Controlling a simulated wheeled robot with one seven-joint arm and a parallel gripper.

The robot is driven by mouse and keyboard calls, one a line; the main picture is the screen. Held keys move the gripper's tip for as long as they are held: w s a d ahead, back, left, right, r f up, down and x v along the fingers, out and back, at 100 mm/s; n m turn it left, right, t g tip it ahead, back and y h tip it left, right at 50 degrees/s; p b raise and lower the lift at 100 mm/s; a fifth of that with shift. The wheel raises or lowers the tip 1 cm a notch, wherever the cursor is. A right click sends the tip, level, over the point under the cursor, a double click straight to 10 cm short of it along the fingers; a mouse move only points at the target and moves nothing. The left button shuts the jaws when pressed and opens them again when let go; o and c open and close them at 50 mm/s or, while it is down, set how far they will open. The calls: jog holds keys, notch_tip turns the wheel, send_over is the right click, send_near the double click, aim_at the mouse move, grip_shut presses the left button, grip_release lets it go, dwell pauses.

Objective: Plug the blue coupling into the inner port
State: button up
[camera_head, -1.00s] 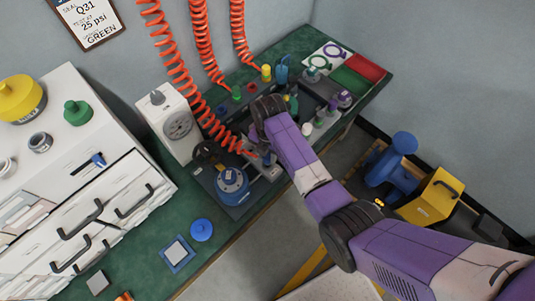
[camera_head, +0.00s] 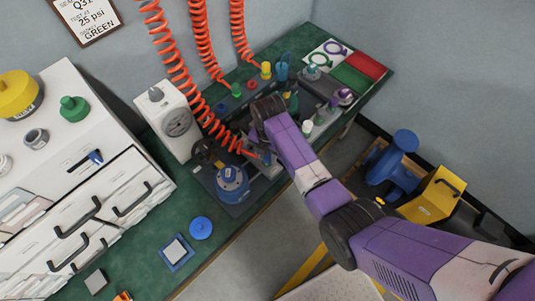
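The leftmost orange coiled hose (camera_head: 183,75) runs down to the bench and ends beside my gripper (camera_head: 266,158). My own arm covers most of the gripper, so I cannot see whether its fingers are open or shut. A small blue part (camera_head: 267,157) shows at the hose end, which may be the blue coupling; its outline is too small to be sure. A blue round-bodied valve (camera_head: 231,181) stands on a grey plate just left of my gripper. I cannot make out the inner port or whether the coupling touches it.
The other two hoses end at a green coupling (camera_head: 237,90) and a yellow coupling (camera_head: 266,69) at the back. A white gauge box (camera_head: 165,119) stands left of the valve. A blue disc (camera_head: 201,228) lies on the green bench (camera_head: 150,248). White drawers (camera_head: 75,210) stand at left.

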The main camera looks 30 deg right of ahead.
jog(key=o, duration=0.4)
notch_tip(320, 180, up, 8)
jog(key=shift+f, duration=0.1)
dwell(0.4)
dwell(0.4)
